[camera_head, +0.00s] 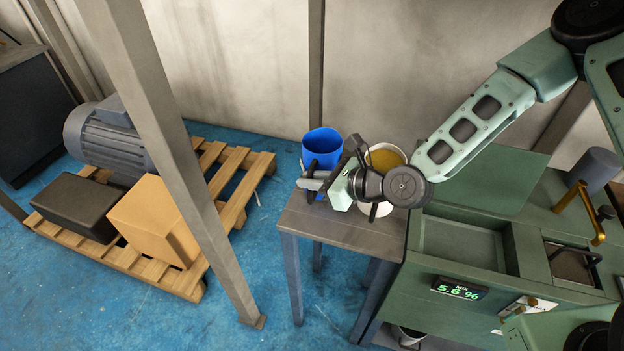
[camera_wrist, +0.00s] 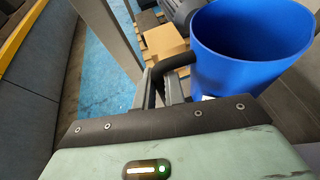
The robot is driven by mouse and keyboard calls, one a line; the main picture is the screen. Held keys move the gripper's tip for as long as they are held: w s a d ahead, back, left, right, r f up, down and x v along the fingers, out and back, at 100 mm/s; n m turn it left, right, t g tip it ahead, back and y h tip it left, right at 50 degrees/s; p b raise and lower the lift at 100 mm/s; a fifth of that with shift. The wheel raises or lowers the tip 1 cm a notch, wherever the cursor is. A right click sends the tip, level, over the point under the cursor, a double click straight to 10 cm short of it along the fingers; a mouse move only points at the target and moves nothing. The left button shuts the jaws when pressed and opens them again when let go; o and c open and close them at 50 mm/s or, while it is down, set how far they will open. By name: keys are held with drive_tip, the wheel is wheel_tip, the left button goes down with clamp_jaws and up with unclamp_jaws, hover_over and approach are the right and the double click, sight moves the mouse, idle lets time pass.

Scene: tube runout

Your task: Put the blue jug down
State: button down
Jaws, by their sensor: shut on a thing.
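The blue jug (camera_head: 322,143) is upright, or nearly so, at the back left corner of a small grey table (camera_head: 345,232). Its open mouth faces up. My gripper (camera_head: 314,182) is on the near side of the jug and shut on its dark handle. In the wrist view the jug (camera_wrist: 248,48) fills the upper right, with the handle (camera_wrist: 176,64) between the fingers of my gripper (camera_wrist: 170,88). The jug's base is hidden behind my gripper, so I cannot tell whether it touches the table.
A pale container with yellowish contents (camera_head: 386,158) stands just right of my gripper, partly hidden by it. A green machine (camera_head: 470,245) with a display reading 5.6 % adjoins the table's right. A wooden pallet (camera_head: 238,190) with boxes and a motor lies left, behind a steel post (camera_head: 185,165). The table's front is bare.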

drive_tip(key=shift+f, duration=0.35)
drive_tip(key=c, duration=1.5)
unclamp_jaws()
drive_tip(key=shift+f, duration=0.1)
drive_tip(key=shift+f, duration=0.15)
drive_tip(key=p+v, duration=0.7)
drive_tip(key=v, duration=1)
drive_tip(key=shift+s+d, duration=0.15)
